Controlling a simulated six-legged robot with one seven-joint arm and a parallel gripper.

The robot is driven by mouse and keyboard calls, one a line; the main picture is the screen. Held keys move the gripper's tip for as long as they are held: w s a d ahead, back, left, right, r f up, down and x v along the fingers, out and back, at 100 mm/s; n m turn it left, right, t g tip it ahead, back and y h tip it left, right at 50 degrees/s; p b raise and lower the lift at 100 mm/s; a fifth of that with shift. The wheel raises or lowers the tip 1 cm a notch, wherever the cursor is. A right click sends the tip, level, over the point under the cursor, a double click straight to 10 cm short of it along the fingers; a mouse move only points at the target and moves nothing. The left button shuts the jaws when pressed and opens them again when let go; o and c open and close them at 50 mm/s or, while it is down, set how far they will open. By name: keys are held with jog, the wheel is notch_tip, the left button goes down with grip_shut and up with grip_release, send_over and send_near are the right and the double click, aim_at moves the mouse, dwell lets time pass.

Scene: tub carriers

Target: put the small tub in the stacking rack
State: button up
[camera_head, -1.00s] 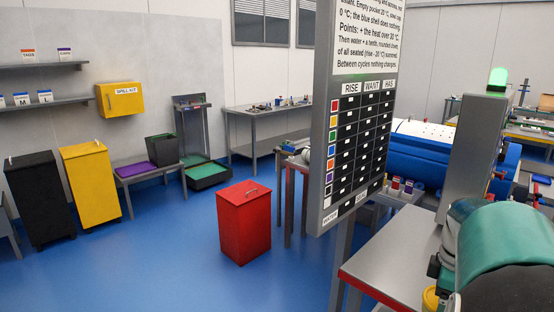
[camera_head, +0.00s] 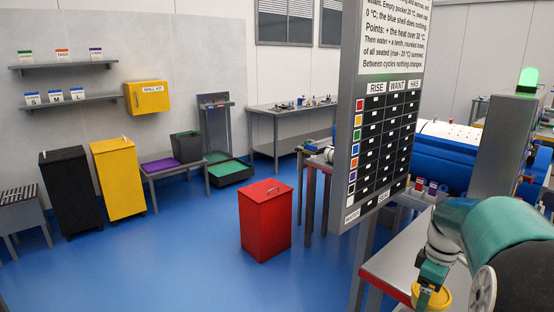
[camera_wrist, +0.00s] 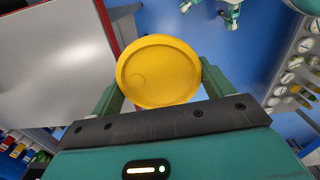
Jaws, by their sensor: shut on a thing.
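My gripper (camera_head: 432,279) is low at the right of the head view, beside the grey table with a red edge (camera_head: 393,262). It is shut on a round yellow tub (camera_head: 433,298), which I take to be the small tub. In the wrist view the tub's flat round yellow top (camera_wrist: 158,70) fills the space between the two green fingers, and its lower part is hidden. I cannot tell for sure which thing is the stacking rack; a grey upright stand with a green base tray (camera_head: 232,172) is at the back wall.
A red bin (camera_head: 265,225) stands on the blue floor, with clear floor around it. A large board with a table of figures (camera_head: 385,120) blocks part of the view. Black (camera_head: 70,190) and yellow (camera_head: 118,180) bins, a bench with a dark tub (camera_head: 187,147), and a spill kit are at the left.

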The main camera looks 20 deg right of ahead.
jog(key=w+a+f+m, duration=0.1)
jog(key=w+a+f, duration=0.4)
jog(key=w, duration=0.4)
jog(key=w+a+f+m, duration=0.2)
jog(key=w+a+f, duration=0.4)
jog(key=w, duration=0.4)
jog(key=shift+w+a, duration=0.25)
jog(key=shift+a, duration=0.35)
jog(key=shift+m, duration=0.8)
jog(key=w+a+f, duration=0.2)
jog(key=a, duration=0.1)
jog(key=w+a+f, duration=0.2)
jog(key=a, duration=0.1)
jog(key=w+a+f, duration=0.2)
jog(key=a, duration=0.1)
jog(key=shift+w+a, duration=0.3)
jog(key=w+a+f+m, duration=0.1)
jog(key=w+a+f, duration=0.15)
jog(key=a, duration=0.35)
jog(key=w+a+f, duration=0.2)
jog(key=a+f, duration=0.1)
jog(key=a, duration=0.3)
jog(key=s+f, duration=0.1)
jog(key=s, duration=0.2)
jog(key=s+f, duration=0.1)
jog(key=s, duration=0.2)
jog(key=s+f, duration=0.1)
jog(key=s, duration=0.2)
jog(key=shift+s+a+f, duration=0.25)
jog(key=shift+f, duration=0.15)
